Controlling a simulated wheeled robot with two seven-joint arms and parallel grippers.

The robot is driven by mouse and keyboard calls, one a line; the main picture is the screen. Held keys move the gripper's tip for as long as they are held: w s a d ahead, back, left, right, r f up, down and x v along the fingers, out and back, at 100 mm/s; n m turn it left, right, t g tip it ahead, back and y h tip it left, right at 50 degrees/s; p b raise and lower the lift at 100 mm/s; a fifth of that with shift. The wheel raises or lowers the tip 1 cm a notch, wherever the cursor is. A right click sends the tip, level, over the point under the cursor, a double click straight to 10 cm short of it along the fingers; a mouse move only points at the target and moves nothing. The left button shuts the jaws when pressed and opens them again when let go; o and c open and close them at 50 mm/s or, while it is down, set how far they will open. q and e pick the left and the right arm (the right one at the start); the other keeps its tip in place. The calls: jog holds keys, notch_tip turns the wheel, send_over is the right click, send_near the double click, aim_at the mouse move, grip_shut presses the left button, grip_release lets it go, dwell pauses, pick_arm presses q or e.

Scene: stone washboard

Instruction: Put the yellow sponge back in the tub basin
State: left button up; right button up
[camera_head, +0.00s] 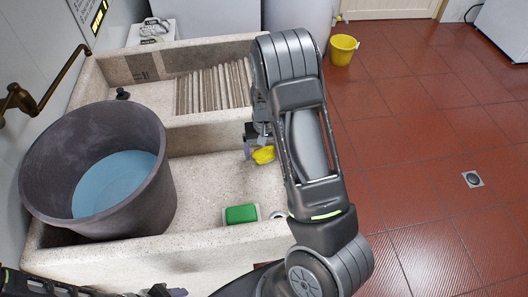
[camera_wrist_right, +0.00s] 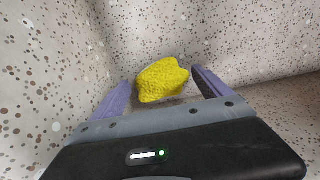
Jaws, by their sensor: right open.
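The yellow sponge (camera_head: 263,155) is low in the front part of the speckled stone tub basin (camera_head: 205,185), near its right wall. The right wrist view shows the sponge (camera_wrist_right: 162,80) between and just beyond the two purple fingertips. My right gripper (camera_head: 252,147) reaches down into the basin and is open, with a gap on each side of the sponge (camera_wrist_right: 163,90). I cannot tell whether the sponge touches the basin floor. My left gripper (camera_head: 168,291) shows only partly at the bottom edge; its jaws are unclear.
A large grey bucket (camera_head: 155,190) of blue water stands at the left of the tub. A ribbed washboard (camera_head: 215,87) is behind. A brass tap (camera_head: 45,95) juts from the left wall. A yellow bucket (camera_head: 342,50) stands on the red floor.

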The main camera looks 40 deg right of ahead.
aim_at(264, 152)
notch_tip(264, 152, up, 12)
jog(key=shift+f+b, duration=0.25)
jog(key=shift+b, duration=0.1)
dwell(0.5)
